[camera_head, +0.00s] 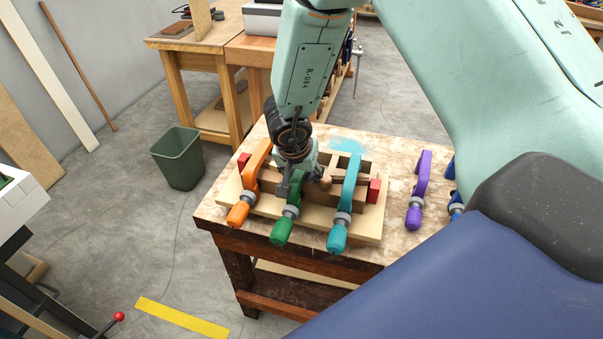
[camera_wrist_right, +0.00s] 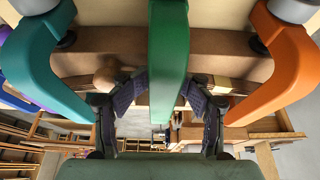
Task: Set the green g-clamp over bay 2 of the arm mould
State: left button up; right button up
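The arm mould (camera_head: 262,205) lies on the workbench, a pale base with brown wooden blocks. The green g-clamp (camera_head: 285,222) straddles its front between the orange clamp (camera_head: 242,205) and the teal clamp (camera_head: 341,225), its handle hanging past the front edge. My right gripper (camera_head: 297,172) is above the mould's middle at the green clamp. In the right wrist view its fingers (camera_wrist_right: 167,84) close on both sides of the green g-clamp's frame (camera_wrist_right: 168,45). Whether the clamp's jaws touch the mould is hidden. My left gripper is not in view.
The orange and teal clamps stand close on either side of my right gripper. A purple clamp (camera_head: 418,192) and a partly hidden blue clamp (camera_head: 456,208) are on the bench (camera_head: 398,240) at right. Red blocks (camera_head: 374,191) sit at the mould's ends. A green bin (camera_head: 179,160) stands left.

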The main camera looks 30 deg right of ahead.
jog(key=shift+w, duration=0.15)
jog(key=shift+a+r, duration=0.1)
jog(key=shift+r, duration=0.35)
jog(key=shift+v, duration=3.6)
jog(key=p+v, duration=0.6)
jog(key=p, duration=0.2)
jog(key=shift+p, duration=0.3)
